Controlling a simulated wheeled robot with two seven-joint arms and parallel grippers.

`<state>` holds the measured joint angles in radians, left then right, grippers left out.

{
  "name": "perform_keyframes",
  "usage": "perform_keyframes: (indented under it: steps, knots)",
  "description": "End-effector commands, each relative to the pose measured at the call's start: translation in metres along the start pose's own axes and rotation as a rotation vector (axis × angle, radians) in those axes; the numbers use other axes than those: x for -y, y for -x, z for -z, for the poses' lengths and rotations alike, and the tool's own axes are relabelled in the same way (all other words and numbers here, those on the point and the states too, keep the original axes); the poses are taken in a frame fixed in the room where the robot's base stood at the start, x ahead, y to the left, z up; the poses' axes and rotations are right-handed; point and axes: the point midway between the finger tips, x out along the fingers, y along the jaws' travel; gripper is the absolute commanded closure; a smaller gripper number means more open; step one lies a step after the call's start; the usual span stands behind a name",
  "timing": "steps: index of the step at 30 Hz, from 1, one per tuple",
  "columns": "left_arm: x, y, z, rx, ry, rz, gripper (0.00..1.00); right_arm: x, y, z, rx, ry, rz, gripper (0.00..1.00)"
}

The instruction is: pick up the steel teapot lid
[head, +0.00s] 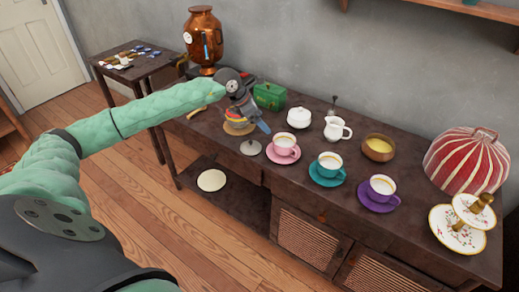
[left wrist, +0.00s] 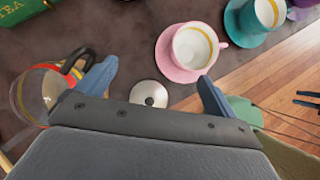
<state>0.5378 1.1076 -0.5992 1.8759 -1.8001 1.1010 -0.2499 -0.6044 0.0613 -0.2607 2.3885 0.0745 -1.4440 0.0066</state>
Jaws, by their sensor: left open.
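The steel teapot lid (head: 250,147) is a small grey disc with a knob, lying flat on the dark sideboard near its front edge. In the left wrist view the lid (left wrist: 149,93) shows between my two blue fingers, with none of them seen touching it. My left gripper (head: 262,127) is open and empty above the sideboard, over the lid's area. A glass teapot with red and yellow bands (left wrist: 42,90) stands beside the left finger. In the head view it is partly hidden behind my gripper. My right gripper is not clearly seen.
A pink cup (head: 284,145) on its saucer stands right of the lid. A green tea tin (head: 268,96), white sugar bowl (head: 299,118) and copper urn (head: 203,40) stand behind. Teal (head: 329,164) and purple (head: 381,188) cups stand further right. A pale disc (head: 211,180) lies on the lower shelf.

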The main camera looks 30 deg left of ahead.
Motion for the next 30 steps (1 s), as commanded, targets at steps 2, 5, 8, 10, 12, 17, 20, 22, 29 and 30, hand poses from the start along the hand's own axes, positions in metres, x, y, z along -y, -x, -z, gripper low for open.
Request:
perform_keyframes:
  steps: [2,5,8,10,12,17,20,22,29,30]
  knots:
    - [-0.002,0.001,0.021,-0.113,-0.033,-0.008,0.06,0.0,0.0,-0.001,0.007,0.0,0.001,0.64]
    - [-0.002,0.005,0.042,-0.225,-0.061,-0.002,0.06,0.0,0.0,-0.003,0.014,0.0,0.002,0.64]
    - [0.001,0.008,0.055,-0.293,-0.074,0.017,0.06,0.0,0.0,-0.003,0.018,0.0,0.002,0.64]
    - [0.003,0.009,0.06,-0.32,-0.082,0.027,0.06,0.0,0.0,-0.004,0.02,0.0,0.001,0.64]
    - [0.003,0.008,0.062,-0.329,-0.094,0.032,0.06,0.0,0.001,-0.004,0.022,0.0,0.0,0.64]
    - [0.003,-0.006,0.066,-0.326,-0.097,0.034,0.06,-0.003,0.008,-0.004,0.034,-0.003,-0.008,0.64]
    - [0.004,-0.014,0.069,-0.326,-0.097,0.034,0.06,-0.005,0.012,-0.004,0.041,-0.005,-0.014,0.64]
    - [0.003,-0.018,0.071,-0.325,-0.097,0.033,0.06,-0.006,0.016,-0.005,0.049,-0.007,-0.019,0.64]
    - [0.001,-0.045,0.083,-0.324,-0.095,0.033,0.06,-0.018,0.041,-0.007,0.099,-0.021,-0.051,0.64]
    - [0.001,-0.05,0.084,-0.323,-0.096,0.034,0.06,-0.019,0.043,-0.008,0.104,-0.023,-0.054,0.64]
